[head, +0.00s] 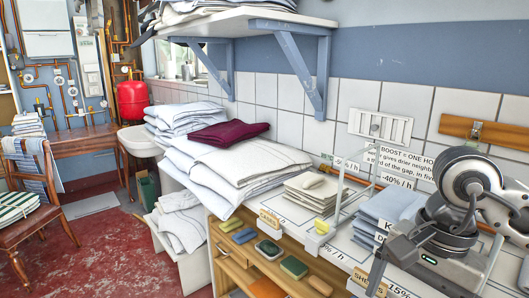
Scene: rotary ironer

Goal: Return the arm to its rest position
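My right arm comes in at the right edge in the head view, with its dark and pale wrist joints in front of the shelf top. My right gripper (384,264) is low at the right, by the tag reading SHEETS (369,279). I cannot tell whether its fingers are apart or together, and no held item shows. My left arm and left gripper are out of view.
Large white linen stacks (235,165) and a maroon cloth (229,134) stand left. A bracketed shelf (250,20) overhangs. Red floor (105,250) is open at left.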

